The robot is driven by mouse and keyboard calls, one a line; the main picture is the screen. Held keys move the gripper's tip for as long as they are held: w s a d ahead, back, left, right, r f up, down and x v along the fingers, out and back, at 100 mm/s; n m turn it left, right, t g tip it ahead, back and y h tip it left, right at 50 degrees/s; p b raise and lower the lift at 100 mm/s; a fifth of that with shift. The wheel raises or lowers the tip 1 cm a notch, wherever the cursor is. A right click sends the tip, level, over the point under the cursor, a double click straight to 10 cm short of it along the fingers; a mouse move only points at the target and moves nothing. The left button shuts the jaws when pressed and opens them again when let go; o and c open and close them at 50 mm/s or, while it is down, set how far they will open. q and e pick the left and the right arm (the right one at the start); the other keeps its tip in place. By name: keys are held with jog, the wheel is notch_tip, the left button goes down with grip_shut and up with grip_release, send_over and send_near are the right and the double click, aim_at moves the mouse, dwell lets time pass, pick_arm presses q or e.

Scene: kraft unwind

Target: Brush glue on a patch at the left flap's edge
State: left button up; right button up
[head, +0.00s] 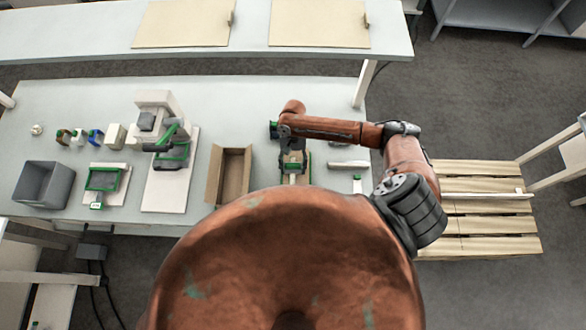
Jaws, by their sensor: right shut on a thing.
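An open cardboard carton (232,175) stands on the pale bench (330,98), with its left flap (213,172) folded outward. I cannot make out any glue on the flap. My right gripper (291,148) is to the right of the carton, apart from it, above a small tan and green item (293,162). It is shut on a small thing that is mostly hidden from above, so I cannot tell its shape. My left gripper is not in view.
A white machine (160,105) with green parts, a green-framed device (103,178), a grey bin (44,182) and several small containers (116,135) stand to the left. A white bar (349,164) lies at the right. A raised shelf (70,35) runs behind.

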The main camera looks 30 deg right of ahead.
aim_at(293, 158)
jog(key=shift+w+d, duration=0.4)
jog(key=shift+w, duration=0.25)
jog(key=shift+w+d, duration=0.4)
jog(key=shift+w, duration=0.3)
jog(key=shift+w+d, duration=0.4)
jog(key=shift+w, duration=0.25)
jog(key=shift+r, duration=0.1)
jog(key=shift+r, duration=2.95)
jog(key=shift+f, duration=0.1)
jog(key=shift+s+f+b, duration=0.1)
jog(key=shift+f+b, duration=0.55)
jog(key=shift+f, duration=1.85)
jog(key=shift+f, duration=0.45)
jog(key=shift+s+a, duration=0.1)
